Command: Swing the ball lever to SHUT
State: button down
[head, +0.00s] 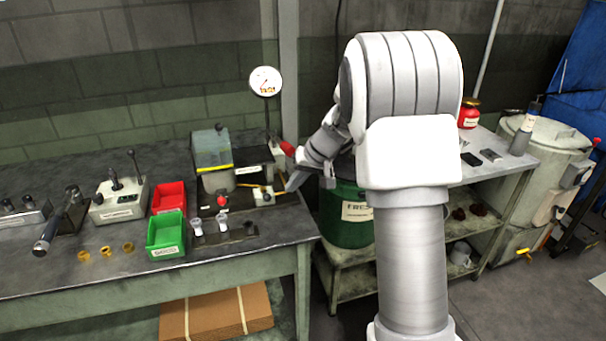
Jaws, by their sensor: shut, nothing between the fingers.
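I cannot tell for sure which part is the ball lever, and no SHUT mark is legible. One candidate is a lever with a dark ball end (131,154) on the grey control box at the left. Another is a small red knob (222,200) at the front of the bench machine (213,150). A red-ended handle (287,148) stands behind my gripper. My gripper (291,186) is shut and empty, pointing down at the right end of the machine, beside a small yellow and white fitting (262,193). Whether it touches anything is unclear.
A round gauge (265,81) stands above the machine. A red bin (168,197) and a green bin (165,236) sit left of it, with several brass rings nearby. A green drum (345,225) stands right of the bench (250,262). My arm hides the area behind it.

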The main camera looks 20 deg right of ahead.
jog(key=a, duration=0.3)
jog(key=shift+w+a+f, duration=0.2)
jog(key=shift+a+f, duration=0.05)
jog(key=shift+f, duration=0.15)
jog(key=shift+a, duration=0.1)
